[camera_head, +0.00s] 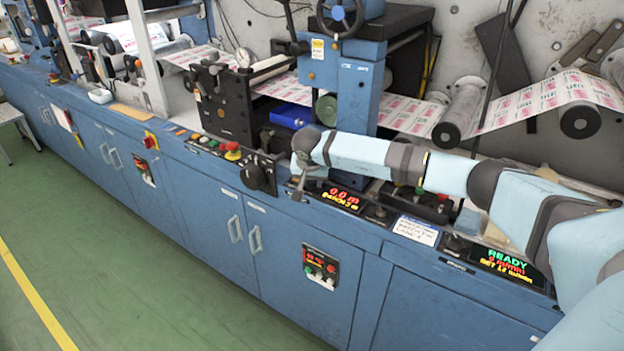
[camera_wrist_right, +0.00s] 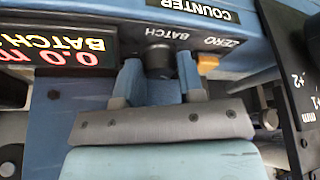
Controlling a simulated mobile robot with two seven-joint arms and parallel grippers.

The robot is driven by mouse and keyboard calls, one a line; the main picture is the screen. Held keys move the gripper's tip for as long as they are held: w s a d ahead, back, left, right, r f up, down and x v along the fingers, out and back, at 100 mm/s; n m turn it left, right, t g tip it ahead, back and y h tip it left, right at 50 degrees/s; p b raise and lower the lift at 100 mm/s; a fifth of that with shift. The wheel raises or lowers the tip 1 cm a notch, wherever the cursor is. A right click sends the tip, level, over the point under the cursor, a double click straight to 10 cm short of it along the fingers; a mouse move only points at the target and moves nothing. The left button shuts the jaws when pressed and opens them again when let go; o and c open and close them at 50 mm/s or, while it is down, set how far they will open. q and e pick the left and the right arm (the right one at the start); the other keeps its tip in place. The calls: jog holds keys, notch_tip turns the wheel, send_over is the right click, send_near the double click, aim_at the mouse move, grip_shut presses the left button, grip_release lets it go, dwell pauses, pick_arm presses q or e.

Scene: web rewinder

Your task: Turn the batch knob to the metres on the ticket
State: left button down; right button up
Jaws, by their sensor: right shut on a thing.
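The batch knob (camera_wrist_right: 158,60) is a dark round knob below the BATCH label in the right wrist view. My right gripper (camera_wrist_right: 160,86) is shut on it, one finger on each side. In the head view my right gripper (camera_head: 297,188) reaches down to the panel edge, and the knob cannot be made out there. The counter display (camera_head: 341,196) shows 0.0 m in red above a yellow BATCH line, whose figure is too small to read surely. It also shows upside down in the wrist view (camera_wrist_right: 60,50). A white card (camera_head: 415,230), perhaps the ticket, has unreadable text. My left gripper is out of view.
An orange button (camera_wrist_right: 207,64) sits by the ZERO label, close to one finger. A black rotary handle (camera_head: 258,176) and a red mushroom button (camera_head: 232,151) are left of the gripper. A READY display (camera_head: 506,263) is at right.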

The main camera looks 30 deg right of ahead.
jog(key=m, duration=0.2)
jog(key=m+g+h+p, duration=0.1)
jog(key=m, duration=0.2)
jog(key=shift+w+a+r+m+g, duration=0.1)
jog(key=shift+m+g, duration=0.2)
jog(key=m+g, duration=0.1)
jog(key=m, duration=0.3)
jog(key=shift+g+h+p, duration=0.3)
jog(key=shift+g, duration=0.1)
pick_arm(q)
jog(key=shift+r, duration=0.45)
pick_arm(e)
jog(key=shift+m+g, duration=0.7)
jog(key=shift+m, duration=1.4)
jog(key=o, duration=0.6)
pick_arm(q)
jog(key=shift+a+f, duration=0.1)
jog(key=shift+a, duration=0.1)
pick_arm(e)
jog(key=shift+w, duration=0.1)
